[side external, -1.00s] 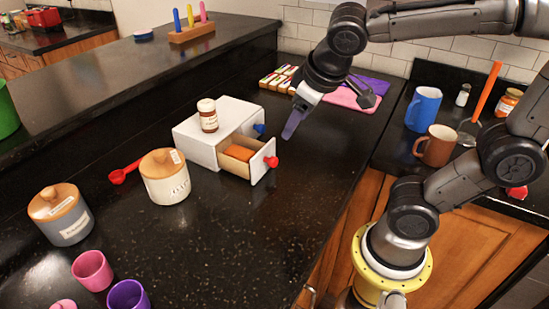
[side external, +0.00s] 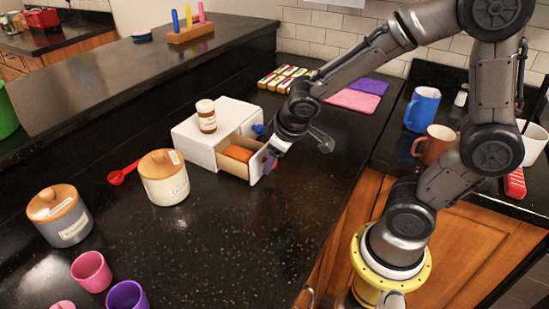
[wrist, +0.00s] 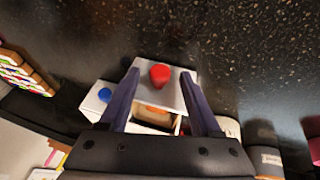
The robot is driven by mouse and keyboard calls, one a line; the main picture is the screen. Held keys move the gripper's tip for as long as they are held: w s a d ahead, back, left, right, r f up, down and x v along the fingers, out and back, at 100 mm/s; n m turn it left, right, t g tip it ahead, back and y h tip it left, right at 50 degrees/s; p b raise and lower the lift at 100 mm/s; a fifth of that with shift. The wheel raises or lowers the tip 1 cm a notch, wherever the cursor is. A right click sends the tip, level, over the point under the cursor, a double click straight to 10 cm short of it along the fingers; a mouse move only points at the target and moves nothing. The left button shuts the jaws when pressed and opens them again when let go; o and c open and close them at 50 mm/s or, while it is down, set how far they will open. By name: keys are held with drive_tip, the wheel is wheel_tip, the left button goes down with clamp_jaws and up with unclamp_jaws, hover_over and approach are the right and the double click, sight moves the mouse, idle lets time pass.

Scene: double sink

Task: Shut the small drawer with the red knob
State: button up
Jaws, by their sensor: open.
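The small drawer (side external: 237,163) with the red knob (wrist: 160,75) is pulled out of a white cabinet (side external: 191,142), and something orange (side external: 238,153) lies inside it. My gripper (wrist: 161,97) is open, with its two fingers to either side of the drawer front in the wrist view and the red knob between them. I cannot tell whether the fingers touch the drawer. A blue knob (wrist: 105,94) marks another drawer beside it, which looks shut.
A small jar (side external: 207,116) stands on top of the cabinet. A cream canister (side external: 164,177) and a red scoop (side external: 122,173) are left of it. Colourful boxes (side external: 286,78) and folded cloths (side external: 357,96) lie behind. The counter in front is clear.

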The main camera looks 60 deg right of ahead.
drive_tip(key=shift+w+f, duration=0.15)
drive_tip(key=shift+f, duration=0.1)
clamp_jaws()
idle(1.4)
